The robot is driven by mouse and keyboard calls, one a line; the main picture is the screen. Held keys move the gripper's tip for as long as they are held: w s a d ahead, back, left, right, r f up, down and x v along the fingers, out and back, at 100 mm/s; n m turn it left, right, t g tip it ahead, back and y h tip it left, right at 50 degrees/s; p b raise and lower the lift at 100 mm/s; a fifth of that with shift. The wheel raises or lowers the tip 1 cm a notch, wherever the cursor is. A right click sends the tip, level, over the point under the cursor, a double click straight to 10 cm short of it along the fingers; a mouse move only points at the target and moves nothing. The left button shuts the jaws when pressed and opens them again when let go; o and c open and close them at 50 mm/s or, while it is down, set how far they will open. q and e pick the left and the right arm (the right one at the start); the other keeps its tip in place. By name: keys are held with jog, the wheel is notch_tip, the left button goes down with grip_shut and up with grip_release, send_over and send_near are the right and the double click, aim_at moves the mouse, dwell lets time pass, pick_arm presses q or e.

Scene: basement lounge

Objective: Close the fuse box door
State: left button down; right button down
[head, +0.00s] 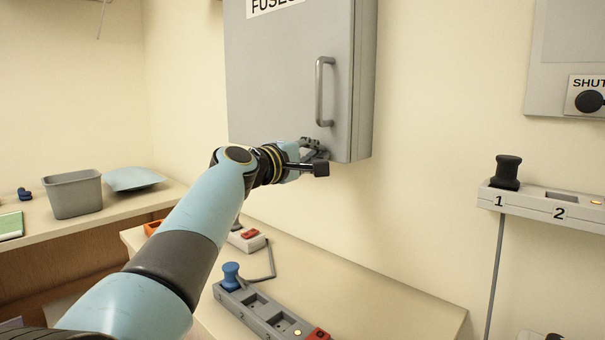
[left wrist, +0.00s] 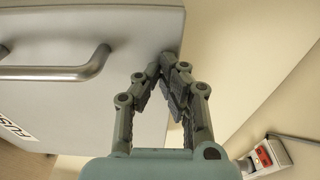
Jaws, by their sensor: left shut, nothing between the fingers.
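The grey fuse box door (head: 285,75) fills the upper middle of the head view, with part of a FUSES label at its top. It looks closed or almost closed against the box; I cannot tell whether a thin gap remains. Its bar handle (head: 320,92) is upright near the right edge, and it also shows in the left wrist view (left wrist: 60,72). My left gripper (head: 313,148) is shut and empty at the door's lower right corner, below the handle. In the left wrist view the fingertips (left wrist: 168,60) meet near the door edge; contact is unclear. My right gripper is out of view.
Below is a bench (head: 375,300) with a grey power strip (head: 255,310) holding a blue plug (head: 231,276). A numbered wall strip (head: 530,200) with a black plug (head: 507,172) is at right. A grey bin (head: 73,195) stands on the left counter.

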pick_arm(q)
jog(key=shift+w+d+r, duration=0.1)
jog(key=shift+w+d, duration=0.1)
jog(key=shift+w, duration=0.05)
jog(key=shift+r+y, duration=0.15)
jog(key=shift+y, duration=0.15)
